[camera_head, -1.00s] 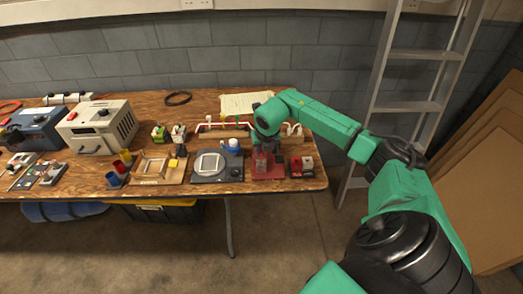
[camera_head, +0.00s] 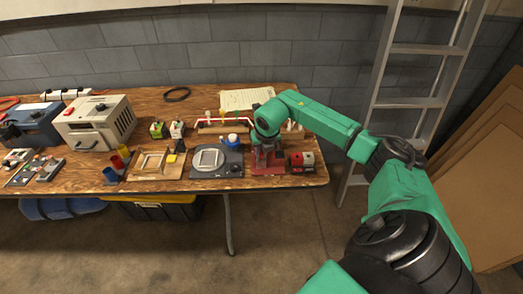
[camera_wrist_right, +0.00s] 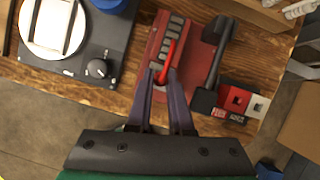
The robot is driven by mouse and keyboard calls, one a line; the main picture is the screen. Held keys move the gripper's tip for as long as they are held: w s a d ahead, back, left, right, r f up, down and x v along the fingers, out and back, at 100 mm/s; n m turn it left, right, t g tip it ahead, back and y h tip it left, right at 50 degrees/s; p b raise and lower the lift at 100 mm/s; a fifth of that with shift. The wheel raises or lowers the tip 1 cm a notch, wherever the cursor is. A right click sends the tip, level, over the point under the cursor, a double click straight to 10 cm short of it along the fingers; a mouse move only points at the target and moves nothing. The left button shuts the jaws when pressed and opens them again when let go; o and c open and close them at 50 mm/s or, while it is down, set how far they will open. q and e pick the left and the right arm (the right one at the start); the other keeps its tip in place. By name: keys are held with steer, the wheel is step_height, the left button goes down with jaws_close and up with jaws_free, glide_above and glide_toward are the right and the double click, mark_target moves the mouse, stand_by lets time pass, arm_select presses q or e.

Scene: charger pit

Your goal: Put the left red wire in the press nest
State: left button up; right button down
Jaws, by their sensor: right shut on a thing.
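My right gripper (camera_wrist_right: 161,78) is shut on a short red wire (camera_wrist_right: 168,54), which sticks out past the fingertips over the red press (camera_wrist_right: 195,62) in the right wrist view. The press has a row of grey blocks on its red base and a black lever on its right. In the head view my right gripper (camera_head: 266,157) is low over the press (camera_head: 268,170) and hides much of it. I cannot tell whether the wire touches the nest. My left gripper is not in view.
A grey device with a round white plate (camera_head: 210,158) stands left of the press. A small red and grey box (camera_head: 301,161) stands close on its right, near the table edge. A wooden rack (camera_head: 222,129) with red and white pieces is behind. A ladder (camera_head: 408,103) stands beyond the table.

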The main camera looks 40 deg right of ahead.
steer(key=shift+f+b, duration=0.4)
steer(key=shift+f, duration=0.1)
stand_by(0.6)
steer(key=c, duration=0.7)
jaws_free()
steer(key=shift+c, duration=0.2)
steer(key=shift+r, duration=0.1)
steer(key=shift+r+p, duration=2.35)
steer(key=shift+r, duration=1.15)
steer(key=shift+a+f, duration=0.1)
